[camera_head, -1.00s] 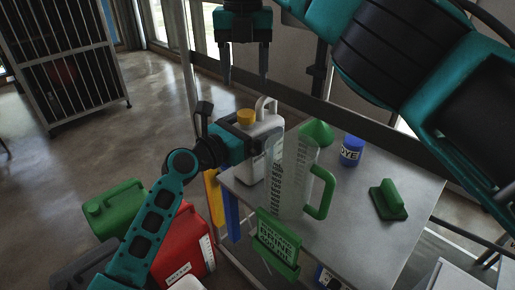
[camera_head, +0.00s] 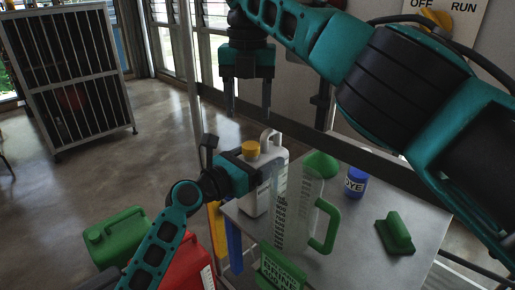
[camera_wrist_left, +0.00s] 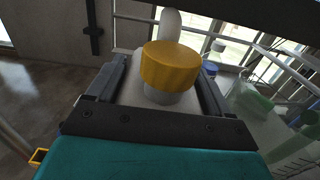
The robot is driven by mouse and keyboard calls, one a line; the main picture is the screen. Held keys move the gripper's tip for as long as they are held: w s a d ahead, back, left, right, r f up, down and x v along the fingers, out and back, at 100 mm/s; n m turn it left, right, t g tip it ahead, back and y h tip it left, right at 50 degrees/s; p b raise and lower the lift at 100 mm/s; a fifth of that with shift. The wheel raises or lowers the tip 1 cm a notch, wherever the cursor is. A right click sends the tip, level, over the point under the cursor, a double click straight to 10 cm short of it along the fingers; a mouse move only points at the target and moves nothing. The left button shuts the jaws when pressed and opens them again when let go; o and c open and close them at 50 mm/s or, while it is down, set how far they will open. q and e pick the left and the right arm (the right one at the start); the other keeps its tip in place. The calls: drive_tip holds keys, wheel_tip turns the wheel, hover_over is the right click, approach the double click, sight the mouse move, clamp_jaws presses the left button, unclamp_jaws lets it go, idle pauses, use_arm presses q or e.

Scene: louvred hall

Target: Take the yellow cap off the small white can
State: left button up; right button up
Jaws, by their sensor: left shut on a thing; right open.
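The small white can (camera_head: 262,190) stands upright on the left part of the grey table, with a loop handle at its top. Its yellow cap (camera_head: 250,147) sits on the neck; in the left wrist view the cap (camera_wrist_left: 171,66) is seated on the white neck. My left gripper (camera_head: 250,172) is shut on the can's body below the cap, with one finger at each side in the left wrist view (camera_wrist_left: 160,95). My right gripper (camera_head: 249,112) is open and empty, pointing down above the cap and apart from it. The can's lower front is partly hidden by the clear jug.
A clear jug (camera_head: 288,215) with a green handle stands close beside the can. A green funnel (camera_head: 321,164), a blue dye jar (camera_head: 356,182) and a green scoop-like tool (camera_head: 396,232) are on the table (camera_head: 360,235). Green (camera_head: 112,236) and red cans are low at left.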

drive_tip(key=s+a+m+y, duration=0.2)
drive_tip(key=a+m, duration=0.5)
drive_tip(key=m, duration=0.3)
drive_tip(key=m+h, duration=0.2)
drive_tip(key=m, duration=2.9)
hover_over(251, 145)
drive_tip(key=a, duration=0.2)
drive_tip(key=shift+s, duration=0.1)
drive_tip(key=m, duration=0.2)
drive_tip(key=d+m, duration=0.1)
drive_tip(key=m, duration=0.3)
drive_tip(key=d+m, duration=0.1)
drive_tip(key=shift+m, duration=0.4)
drive_tip(key=shift+w+f, duration=0.2)
drive_tip(key=shift+f, duration=3.8)
